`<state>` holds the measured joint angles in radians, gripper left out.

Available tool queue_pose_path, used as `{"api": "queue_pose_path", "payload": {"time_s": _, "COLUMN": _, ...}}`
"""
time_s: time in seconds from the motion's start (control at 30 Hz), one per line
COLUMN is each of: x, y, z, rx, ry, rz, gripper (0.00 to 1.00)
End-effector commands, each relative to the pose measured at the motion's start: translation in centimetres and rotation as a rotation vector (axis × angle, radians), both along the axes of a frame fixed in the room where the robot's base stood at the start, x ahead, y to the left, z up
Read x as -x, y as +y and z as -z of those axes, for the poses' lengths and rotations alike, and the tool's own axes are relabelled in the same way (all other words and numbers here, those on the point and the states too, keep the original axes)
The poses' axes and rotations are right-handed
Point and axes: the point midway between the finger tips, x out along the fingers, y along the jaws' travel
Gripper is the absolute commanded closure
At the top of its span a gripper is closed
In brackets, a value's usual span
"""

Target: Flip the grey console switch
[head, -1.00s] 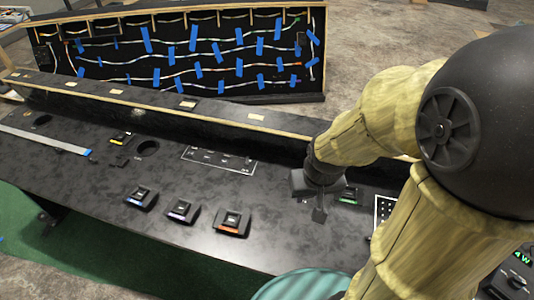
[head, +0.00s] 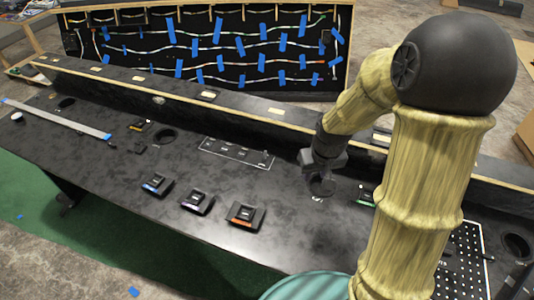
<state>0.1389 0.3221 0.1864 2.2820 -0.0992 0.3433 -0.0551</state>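The black console table (head: 110,175) runs across the view. My gripper (head: 321,188) is dark and points down over the console's middle right. Its fingers are small and dark against the black top, so I cannot tell whether they are open or shut. I see nothing held in it. I cannot make out a grey switch for certain. A white-outlined panel (head: 237,152) with small dark controls lies left of my gripper. My arm hides part of the console to the right.
Black modules with purple (head: 197,202), blue (head: 156,185) and orange (head: 245,216) marks sit near the front edge. A green-marked module (head: 366,196) is right of my gripper. A raised ledge (head: 240,116) runs behind. A wired board (head: 205,55) with blue tape stands beyond.

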Motion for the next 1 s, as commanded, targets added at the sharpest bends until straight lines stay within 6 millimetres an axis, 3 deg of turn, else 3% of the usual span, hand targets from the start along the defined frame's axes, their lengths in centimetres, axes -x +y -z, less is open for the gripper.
{"api": "queue_pose_path", "payload": {"time_s": 0.03, "x": -1.6, "y": 0.2, "z": 1.9, "rx": -0.013, "ry": 0.008, "rz": -0.02, "gripper": 0.67}}
{"api": "queue_pose_path", "payload": {"time_s": 0.2, "x": -6.7, "y": 1.3, "z": 6.4, "rx": -0.067, "ry": 0.006, "rz": -0.094, "gripper": 0.67}}
{"api": "queue_pose_path", "payload": {"time_s": 0.6, "x": -17.1, "y": 2.7, "z": 17.1, "rx": -0.27, "ry": -0.064, "rz": -0.157, "gripper": 0.67}}
{"api": "queue_pose_path", "payload": {"time_s": 0.8, "x": -19.7, "y": 2.6, "z": 19.5, "rx": -0.332, "ry": -0.103, "rz": -0.144, "gripper": 0.67}}
{"api": "queue_pose_path", "payload": {"time_s": 1.0, "x": -20.0, "y": 2.5, "z": 19.6, "rx": -0.335, "ry": -0.107, "rz": -0.145, "gripper": 0.67}}
